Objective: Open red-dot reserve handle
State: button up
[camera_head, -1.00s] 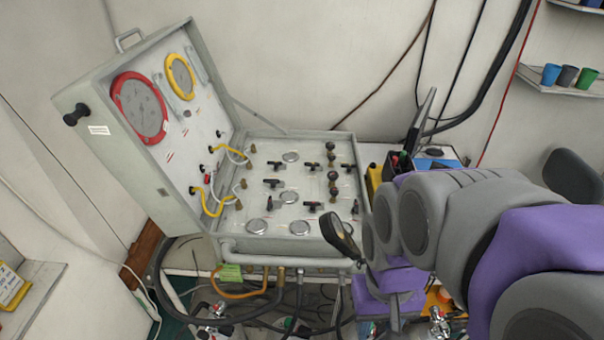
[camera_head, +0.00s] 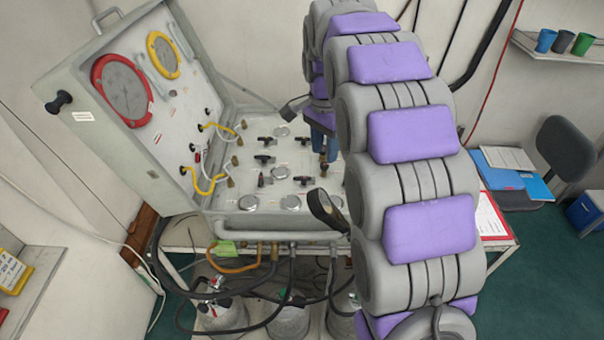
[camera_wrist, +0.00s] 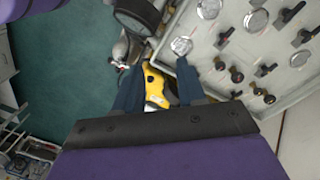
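The open grey case holds a light valve panel (camera_head: 243,172) with several black handles. One black handle (camera_head: 264,158) lies near the panel's middle, and another (camera_head: 302,181) is closer to the front. Handles also show in the wrist view (camera_wrist: 291,13). I cannot make out which handle bears a red dot. My gripper (camera_wrist: 158,66) is open, its two blue fingers apart with nothing gripped. In the wrist view it is left of the panel handles. In the head view its blue fingers (camera_head: 322,143) are over the panel's right side, which my arm partly hides.
The case lid (camera_head: 140,110) stands open at the left with red and yellow gauges. A yellow object (camera_wrist: 154,86) shows beyond my fingers. A black round gauge (camera_head: 326,209) stands at the panel's front right. Gas cylinders (camera_head: 288,318) and hoses are below.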

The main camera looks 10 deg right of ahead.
jog(key=w+f+m, duration=0.2)
jog(key=w+m, duration=0.1)
jog(key=w, duration=0.5)
jog(key=m, duration=0.5)
send_over(303, 177)
jog(key=shift+t, duration=0.4)
jog(key=f, duration=1.3)
jog(key=d+f, duration=0.1)
jog(key=f, duration=0.6)
jog(key=shift+f+b, duration=0.15)
jog(key=shift+b, duration=0.25)
jog(key=f, duration=0.1)
jog(key=a+f, duration=0.1)
jog(key=f, duration=0.1)
jog(key=shift+f, duration=0.15)
jog(key=shift+a+f, duration=0.3)
jog(key=shift+f, duration=0.15)
jog(key=shift+d, duration=0.6)
jog(key=shift+c, duration=1.3)
jog(key=shift+a, duration=0.3)
grip_shut()
